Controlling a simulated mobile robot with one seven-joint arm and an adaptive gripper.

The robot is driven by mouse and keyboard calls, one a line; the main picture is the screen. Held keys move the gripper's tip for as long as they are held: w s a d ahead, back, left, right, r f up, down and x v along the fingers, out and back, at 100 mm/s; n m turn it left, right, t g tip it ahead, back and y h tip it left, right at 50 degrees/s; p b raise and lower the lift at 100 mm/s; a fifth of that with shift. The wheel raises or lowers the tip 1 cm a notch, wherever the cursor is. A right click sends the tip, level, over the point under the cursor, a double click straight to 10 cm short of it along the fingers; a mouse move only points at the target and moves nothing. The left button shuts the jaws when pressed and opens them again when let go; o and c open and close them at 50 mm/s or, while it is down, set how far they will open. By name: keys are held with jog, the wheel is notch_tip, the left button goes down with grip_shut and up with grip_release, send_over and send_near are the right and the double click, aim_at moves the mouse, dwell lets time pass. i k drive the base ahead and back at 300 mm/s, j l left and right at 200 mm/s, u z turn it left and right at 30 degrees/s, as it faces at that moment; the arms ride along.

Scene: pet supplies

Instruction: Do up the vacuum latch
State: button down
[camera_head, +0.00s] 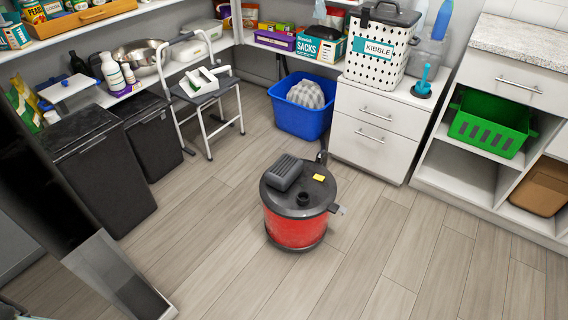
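The vacuum (296,228) stands upright on the floor near the middle of the view. It has a red drum, a black lid (311,199) with a raised handle block, a round port and a yellow label. A small latch (335,209) with a pale tip sticks out from the right side of the rim. A dark upright part (322,157) shows at the back rim; I cannot tell if it is another latch. The latch looks swung outward from the drum, but it is small. My gripper is not in view; parts of my arm seem to show at lower left.
Clear wooden floor (390,265) surrounds the vacuum in front and to the right. Behind it are a blue bin (300,122) and a white drawer cabinet (372,150). A step stool (205,115) and black bins (98,185) stand to the left.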

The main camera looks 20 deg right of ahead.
aim_at(343, 209)
jog(key=l+z, duration=0.15)
jog(key=l, duration=0.3)
jog(key=i+l+z, duration=0.2)
jog(key=l, duration=0.2)
jog(key=l+z, duration=0.15)
jog(key=l, duration=0.25)
jog(key=i, duration=0.05)
